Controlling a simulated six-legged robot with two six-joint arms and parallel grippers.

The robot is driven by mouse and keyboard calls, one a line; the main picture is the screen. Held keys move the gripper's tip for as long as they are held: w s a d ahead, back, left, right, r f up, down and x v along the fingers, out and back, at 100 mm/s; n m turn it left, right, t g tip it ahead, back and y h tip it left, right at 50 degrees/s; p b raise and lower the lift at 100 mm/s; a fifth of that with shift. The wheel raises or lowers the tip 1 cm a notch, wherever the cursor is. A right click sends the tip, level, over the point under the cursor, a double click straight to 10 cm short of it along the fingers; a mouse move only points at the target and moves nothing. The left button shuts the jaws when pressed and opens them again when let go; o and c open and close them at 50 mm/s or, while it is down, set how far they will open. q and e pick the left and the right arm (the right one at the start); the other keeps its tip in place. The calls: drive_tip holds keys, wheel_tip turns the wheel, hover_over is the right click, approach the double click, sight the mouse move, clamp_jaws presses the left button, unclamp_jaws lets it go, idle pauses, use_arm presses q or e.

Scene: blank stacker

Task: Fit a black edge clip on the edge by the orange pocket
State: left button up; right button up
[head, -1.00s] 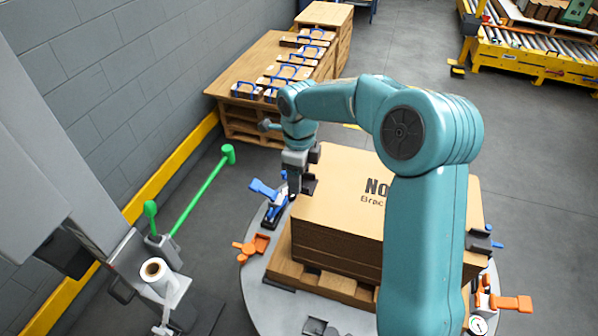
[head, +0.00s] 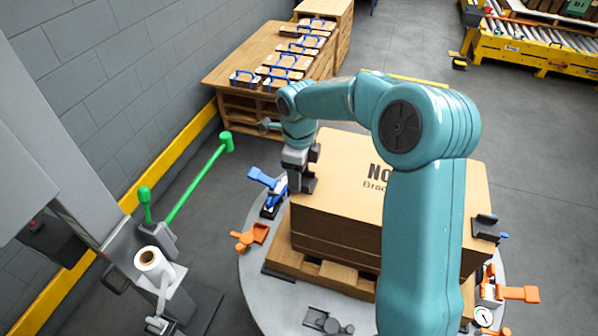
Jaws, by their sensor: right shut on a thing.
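A stack of brown cardboard blanks (head: 345,190) with black print sits on a wooden pallet (head: 325,275) on a grey round table. My right gripper (head: 302,183) is at the stack's upper left edge. It is shut on a dark piece, apparently a black edge clip (head: 309,184), mostly hidden by the fingers. I cannot tell whether the clip is seated on the edge. Another black clip (head: 487,227) is at the stack's right edge. An orange part (head: 250,237) is at the table's left, and another orange part (head: 515,293) is at its right. My left gripper is not in view.
A blue clamp-like part (head: 268,182) stands close left of my right gripper. A green-handled lever (head: 200,180) and a white roll (head: 150,262) are farther left. A wooden bench (head: 235,62) with blue-handled items is behind. A yellow roller conveyor (head: 540,50) is at back right.

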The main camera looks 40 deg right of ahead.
drive_tip(key=shift+f, duration=0.2)
drive_tip(key=o, duration=1.1)
drive_tip(key=shift+c, duration=0.2)
wheel_tip(320, 180, up, 16)
drive_tip(key=p, duration=0.2)
drive_tip(key=shift+r+p, duration=0.15)
drive_tip(key=shift+p, duration=0.15)
